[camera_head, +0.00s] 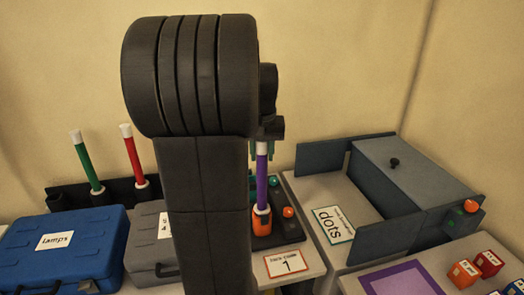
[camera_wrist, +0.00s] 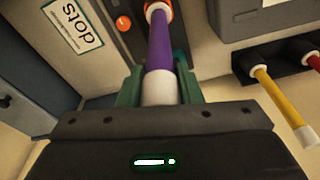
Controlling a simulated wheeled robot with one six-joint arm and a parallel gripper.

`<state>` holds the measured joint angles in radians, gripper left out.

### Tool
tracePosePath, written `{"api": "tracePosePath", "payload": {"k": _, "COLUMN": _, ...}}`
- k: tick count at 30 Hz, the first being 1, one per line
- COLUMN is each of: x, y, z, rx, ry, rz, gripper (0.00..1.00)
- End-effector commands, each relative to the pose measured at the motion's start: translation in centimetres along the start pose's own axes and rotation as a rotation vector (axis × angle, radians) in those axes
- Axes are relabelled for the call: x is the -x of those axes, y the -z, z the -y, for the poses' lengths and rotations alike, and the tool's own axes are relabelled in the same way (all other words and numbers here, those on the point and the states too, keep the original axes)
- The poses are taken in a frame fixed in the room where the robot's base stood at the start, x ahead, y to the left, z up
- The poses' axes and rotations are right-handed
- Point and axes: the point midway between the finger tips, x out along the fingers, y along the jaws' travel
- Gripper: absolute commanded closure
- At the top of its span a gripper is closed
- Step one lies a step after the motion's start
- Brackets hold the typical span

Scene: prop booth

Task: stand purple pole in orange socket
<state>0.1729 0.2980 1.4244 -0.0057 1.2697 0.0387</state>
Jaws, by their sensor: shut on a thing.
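The purple pole (camera_head: 262,184) stands upright, with a white cap at its top. Its lower end meets the orange socket (camera_head: 261,224) and appears to be inside its ring; how deep it sits I cannot tell. My gripper (camera_head: 263,146) is at the pole's top, partly hidden behind my arm. In the wrist view, the green fingers of my gripper (camera_wrist: 160,90) are shut on the white cap, with the purple pole (camera_wrist: 160,45) running away to the orange socket (camera_wrist: 166,8).
A green pole (camera_head: 88,164) and a red pole (camera_head: 133,158) stand in a black rack at the left. A blue case (camera_head: 75,240) and a grey case (camera_head: 150,240) are in front. An orange knob (camera_head: 288,212) is beside the socket. A grey box (camera_head: 420,180) stands right.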

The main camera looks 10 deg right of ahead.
Motion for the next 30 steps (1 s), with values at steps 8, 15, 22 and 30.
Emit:
{"api": "tracePosePath", "payload": {"k": 8, "x": 0.0, "y": 0.0, "z": 0.0, "rx": 0.0, "ry": 0.0, "rz": -0.001, "gripper": 0.54}}
{"api": "tracePosePath", "payload": {"k": 15, "x": 0.0, "y": 0.0, "z": 0.0, "rx": 0.0, "ry": 0.0, "rz": -0.001, "gripper": 0.43}}
{"api": "tracePosePath", "payload": {"k": 22, "x": 0.9, "y": 0.1, "z": 0.0, "rx": 0.0, "ry": 0.0, "rz": -0.003, "gripper": 0.43}}
{"api": "tracePosePath", "payload": {"k": 30, "x": 6.4, "y": 0.1, "z": 0.0, "rx": 0.0, "ry": 0.0, "rz": -0.006, "gripper": 0.43}}
